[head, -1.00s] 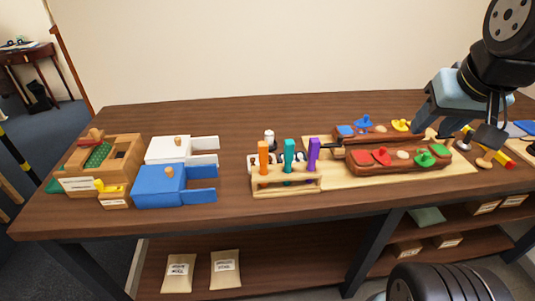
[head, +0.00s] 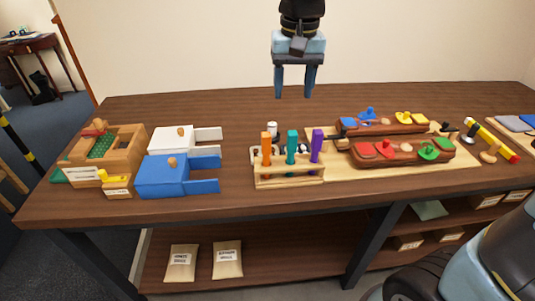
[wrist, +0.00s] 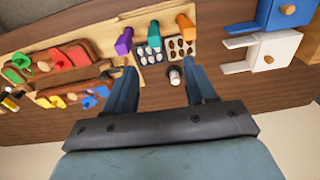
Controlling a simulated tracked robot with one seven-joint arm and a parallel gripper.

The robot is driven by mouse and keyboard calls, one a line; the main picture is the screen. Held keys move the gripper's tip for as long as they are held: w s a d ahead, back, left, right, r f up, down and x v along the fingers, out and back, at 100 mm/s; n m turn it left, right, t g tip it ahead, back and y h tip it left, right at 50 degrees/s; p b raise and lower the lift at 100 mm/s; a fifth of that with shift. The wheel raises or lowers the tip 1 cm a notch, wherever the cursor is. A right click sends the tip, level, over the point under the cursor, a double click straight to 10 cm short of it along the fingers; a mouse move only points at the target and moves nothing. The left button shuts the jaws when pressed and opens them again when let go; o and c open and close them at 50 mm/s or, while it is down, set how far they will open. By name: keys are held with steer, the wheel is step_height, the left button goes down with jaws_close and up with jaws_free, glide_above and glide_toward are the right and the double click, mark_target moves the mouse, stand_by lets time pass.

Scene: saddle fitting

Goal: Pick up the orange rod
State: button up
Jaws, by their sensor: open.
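The orange rod (head: 266,148) stands upright at the left end of a small wooden rack (head: 290,180). A teal rod (head: 292,146) and a purple rod (head: 316,145) stand to its right in the same rack. My gripper (head: 294,94) is open and empty, pointing down in the air above and behind the rack. In the wrist view my open fingers (wrist: 163,76) frame the area by the rack, with the orange rod (wrist: 185,25) beyond them near the top, apart from both fingers.
A blue box (head: 165,178) and a white box (head: 172,141) stand left of the rack, with a wooden organiser (head: 118,150) farther left. Wooden blocks with coloured knobs (head: 402,155) lie on a pale board to the right. A small white-topped item (head: 272,129) stands behind the rack. The table's back strip is clear.

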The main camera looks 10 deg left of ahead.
glide_above(266, 134)
steer(key=f, duration=0.2)
steer(key=shift+g, duration=0.4)
steer(key=f, duration=0.8)
steer(key=shift+s+f, duration=0.2)
steer(key=shift+f, duration=0.05)
steer(key=shift+w+f, duration=0.2)
steer(key=shift+f, duration=2.35)
jaws_close()
